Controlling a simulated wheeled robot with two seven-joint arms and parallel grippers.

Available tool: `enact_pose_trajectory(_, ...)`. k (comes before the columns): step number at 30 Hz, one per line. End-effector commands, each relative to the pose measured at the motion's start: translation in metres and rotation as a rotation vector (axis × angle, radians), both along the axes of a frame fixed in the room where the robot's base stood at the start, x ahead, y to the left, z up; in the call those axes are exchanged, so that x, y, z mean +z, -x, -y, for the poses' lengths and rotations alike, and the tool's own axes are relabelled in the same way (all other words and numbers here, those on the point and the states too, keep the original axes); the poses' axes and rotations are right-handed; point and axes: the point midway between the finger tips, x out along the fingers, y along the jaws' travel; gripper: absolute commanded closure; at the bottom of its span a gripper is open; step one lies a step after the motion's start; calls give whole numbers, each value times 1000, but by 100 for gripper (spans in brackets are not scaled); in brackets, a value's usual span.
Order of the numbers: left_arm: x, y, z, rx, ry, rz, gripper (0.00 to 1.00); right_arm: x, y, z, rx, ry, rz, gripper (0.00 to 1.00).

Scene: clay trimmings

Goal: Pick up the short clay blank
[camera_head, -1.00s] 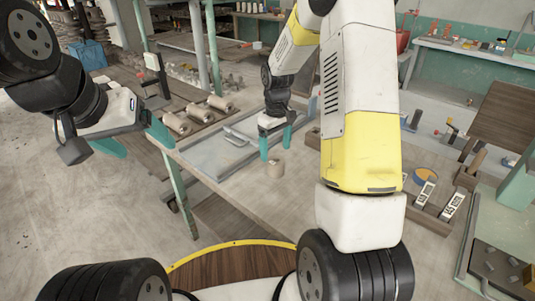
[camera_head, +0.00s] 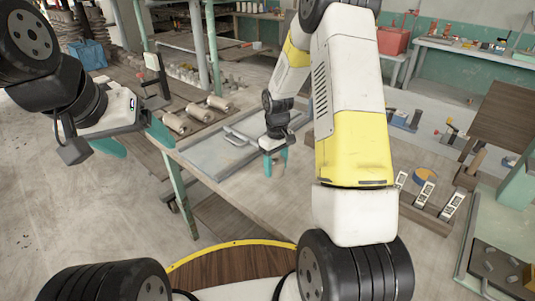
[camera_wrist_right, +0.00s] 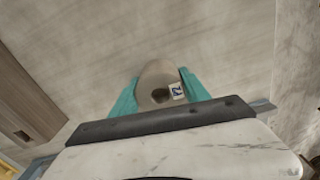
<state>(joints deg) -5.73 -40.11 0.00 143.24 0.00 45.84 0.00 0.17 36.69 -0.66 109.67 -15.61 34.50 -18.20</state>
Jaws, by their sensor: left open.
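The short clay blank (camera_wrist_right: 156,84) is a pale beige cylinder with a dark hole and a small blue-and-white label, seen from above in the right wrist view. My right gripper (camera_wrist_right: 160,92) has its teal fingers on both sides of it, with no clear gap showing. In the head view the right gripper (camera_head: 275,164) is low at the table top, and its fingers mostly hide the blank. I cannot tell whether the blank is lifted. My left gripper (camera_head: 135,142) is open and empty, left of the table.
A grey tray (camera_head: 215,152) lies just left of the right gripper. A wooden holder with labelled blocks (camera_head: 425,193) stands to the right. The front table area is clear.

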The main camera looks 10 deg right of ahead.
Motion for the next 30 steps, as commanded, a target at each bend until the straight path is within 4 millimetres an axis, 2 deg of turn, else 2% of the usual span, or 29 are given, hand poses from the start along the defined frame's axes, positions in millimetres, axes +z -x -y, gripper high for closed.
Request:
enact_pose_trajectory(1, 0, 0, 0, 0, 0, 0, 21, 0, 0, 0, 0, 0, 0, 62)
enact_pose_trajectory(6, 0, 0, 0, 0, 0, 0, 21, 0, 0, 0, 0, 0, 0, 95)
enact_pose_trajectory(7, 0, 0, 0, 0, 0, 0, 21, 1, 0, 0, 0, 0, 1, 99)
enact_pose_trajectory(17, 0, 0, 0, 0, 0, 0, 21, 4, -1, 0, 0, 0, 1, 99)
enact_pose_trajectory(23, 0, 0, 0, 0, 0, 0, 21, 23, -1, 0, 0, 0, 4, 99)
enact_pose_trajectory(26, 0, 0, 0, 0, 0, 0, 21, 39, -1, 0, 0, 0, 4, 99)
enact_pose_trajectory(30, 0, 0, 0, 0, 0, 0, 21, 39, 30, 10, -2, 0, 0, 99)
